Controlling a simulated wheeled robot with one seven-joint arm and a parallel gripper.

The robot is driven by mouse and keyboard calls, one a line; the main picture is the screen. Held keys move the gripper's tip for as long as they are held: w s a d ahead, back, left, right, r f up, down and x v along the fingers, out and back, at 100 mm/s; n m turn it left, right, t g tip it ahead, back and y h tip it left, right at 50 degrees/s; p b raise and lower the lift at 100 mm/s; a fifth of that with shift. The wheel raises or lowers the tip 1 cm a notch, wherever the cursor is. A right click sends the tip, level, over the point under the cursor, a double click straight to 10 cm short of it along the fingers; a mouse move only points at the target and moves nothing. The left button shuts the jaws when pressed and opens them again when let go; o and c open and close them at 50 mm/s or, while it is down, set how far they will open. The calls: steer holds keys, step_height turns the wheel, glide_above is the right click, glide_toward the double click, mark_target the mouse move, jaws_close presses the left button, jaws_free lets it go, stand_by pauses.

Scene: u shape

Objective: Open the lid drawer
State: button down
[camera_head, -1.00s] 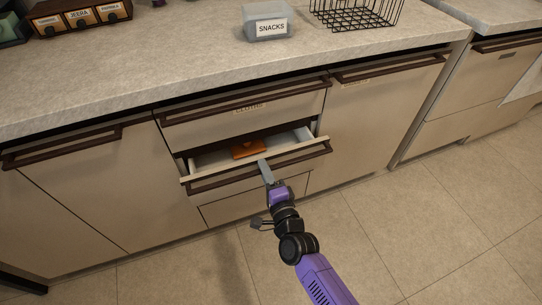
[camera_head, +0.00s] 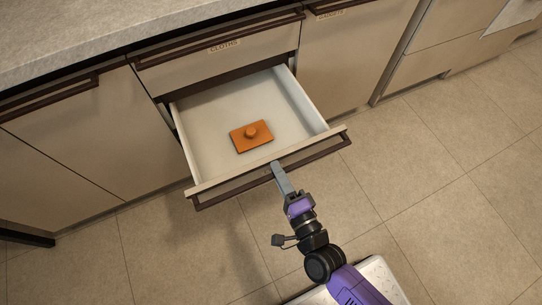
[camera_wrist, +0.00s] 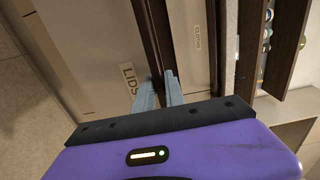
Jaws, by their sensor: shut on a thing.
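The lid drawer (camera_head: 186,150) is pulled well out below the drawer labelled CLOTHS (camera_head: 220,60). An orange lid with a round knob (camera_head: 251,136) lies flat inside it. The drawer has a dark bar handle (camera_head: 318,157) along its front. My gripper (camera_head: 276,168) is shut on this handle near its middle. In the wrist view, the fingers (camera_wrist: 160,90) close around the dark handle (camera_wrist: 150,40), beside a LIDS label (camera_wrist: 129,79). The exact finger contact is partly hidden in the head view.
The grey counter (camera_head: 100,28) runs above the cabinets. A closed cabinet door (camera_head: 75,150) is left of the drawer and another (camera_head: 350,60) is right of it. Tiled floor (camera_head: 440,190) in front is clear.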

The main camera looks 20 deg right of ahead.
steer(key=shift+s, duration=0.7)
steer(key=c, duration=1.4)
jaws_free()
steer(key=s, duration=0.7)
steer(key=shift+s, duration=0.35)
